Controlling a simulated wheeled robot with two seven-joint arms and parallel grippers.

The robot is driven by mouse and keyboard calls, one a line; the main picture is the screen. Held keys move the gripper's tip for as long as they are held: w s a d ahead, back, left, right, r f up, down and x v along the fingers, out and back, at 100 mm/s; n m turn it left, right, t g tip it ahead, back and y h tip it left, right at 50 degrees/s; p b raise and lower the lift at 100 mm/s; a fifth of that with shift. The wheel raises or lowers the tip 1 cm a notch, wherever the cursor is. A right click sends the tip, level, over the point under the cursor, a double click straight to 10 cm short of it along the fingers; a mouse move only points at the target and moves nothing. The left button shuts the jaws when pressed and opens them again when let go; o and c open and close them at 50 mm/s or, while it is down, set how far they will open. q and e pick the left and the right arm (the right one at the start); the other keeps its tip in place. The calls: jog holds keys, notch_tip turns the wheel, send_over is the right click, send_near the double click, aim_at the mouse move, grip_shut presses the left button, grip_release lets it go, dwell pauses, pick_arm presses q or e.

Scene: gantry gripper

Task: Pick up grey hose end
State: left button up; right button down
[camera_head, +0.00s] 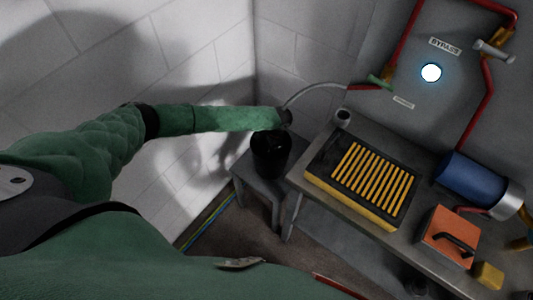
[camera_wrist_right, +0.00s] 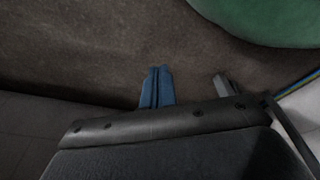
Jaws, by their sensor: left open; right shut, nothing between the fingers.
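The grey hose (camera_head: 312,88) leaves a red pipe near the wall valve and arches left and down in the head view. Its lower end reaches the dark left gripper (camera_head: 286,117), at the end of my green left arm. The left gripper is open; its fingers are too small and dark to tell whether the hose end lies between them. It is above and slightly right of a black bucket (camera_head: 271,160). In the right wrist view, the blue fingers of my right gripper (camera_wrist_right: 157,72) are together and empty, above the brown floor.
The bucket stands on a small grey stool (camera_head: 250,182) by the white block wall. A grey table (camera_head: 300,178) beside it carries a black tray with yellow bars (camera_head: 372,180), a small grey cup (camera_head: 343,117), an orange box (camera_head: 450,235) and a blue cylinder (camera_head: 472,178).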

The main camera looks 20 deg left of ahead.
pick_arm(q)
jog(key=shift+x, duration=1)
jog(key=c, duration=1.2)
jog(key=shift+r, duration=0.1)
